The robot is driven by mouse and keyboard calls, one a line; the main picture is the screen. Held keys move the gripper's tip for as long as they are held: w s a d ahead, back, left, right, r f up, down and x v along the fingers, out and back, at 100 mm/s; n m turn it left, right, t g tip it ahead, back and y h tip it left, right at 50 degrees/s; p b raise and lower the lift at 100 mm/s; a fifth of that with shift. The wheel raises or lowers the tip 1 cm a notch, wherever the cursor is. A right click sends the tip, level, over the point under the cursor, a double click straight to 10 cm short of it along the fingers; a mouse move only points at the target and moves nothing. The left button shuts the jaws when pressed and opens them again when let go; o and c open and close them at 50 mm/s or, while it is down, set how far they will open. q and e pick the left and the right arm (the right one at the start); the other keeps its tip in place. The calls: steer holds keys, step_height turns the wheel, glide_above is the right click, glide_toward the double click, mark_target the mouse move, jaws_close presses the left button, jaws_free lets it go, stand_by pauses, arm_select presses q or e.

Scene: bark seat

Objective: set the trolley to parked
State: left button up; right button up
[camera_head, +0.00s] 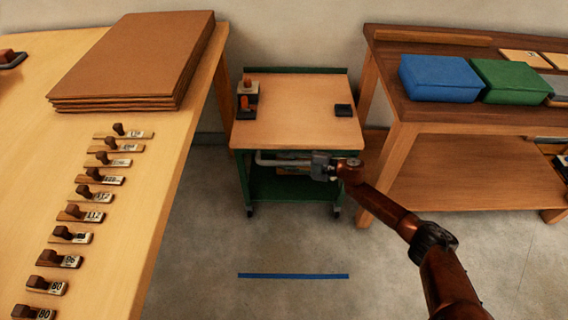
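The trolley (292,122) has a wooden top and a green frame on castors. It stands against the back wall between two benches. A pale grey handle bar (275,161) runs along its front edge below the top. My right gripper (320,166) is at the right part of this bar and covers it there. The fingers are too small to tell whether they are closed around it. A blue line (293,276) lies on the floor in front of the trolley, apart from its castors. My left gripper is not in view.
Small blocks (247,88) and a dark item (343,110) sit on the trolley top. The left bench (150,200) holds brown boards (135,55) and several numbered stamps. The right bench (400,110) holds blue (440,78) and green (510,82) boxes. The floor around the blue line is clear.

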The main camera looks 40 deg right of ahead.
steer(key=shift+o, duration=1)
steer(key=shift+s+a, duration=0.1)
steer(key=shift+s, duration=0.1)
steer(key=v, duration=1.1)
steer(key=shift+s+d+r, duration=0.15)
steer(key=shift+s+d, duration=0.1)
steer(key=shift+d, duration=0.05)
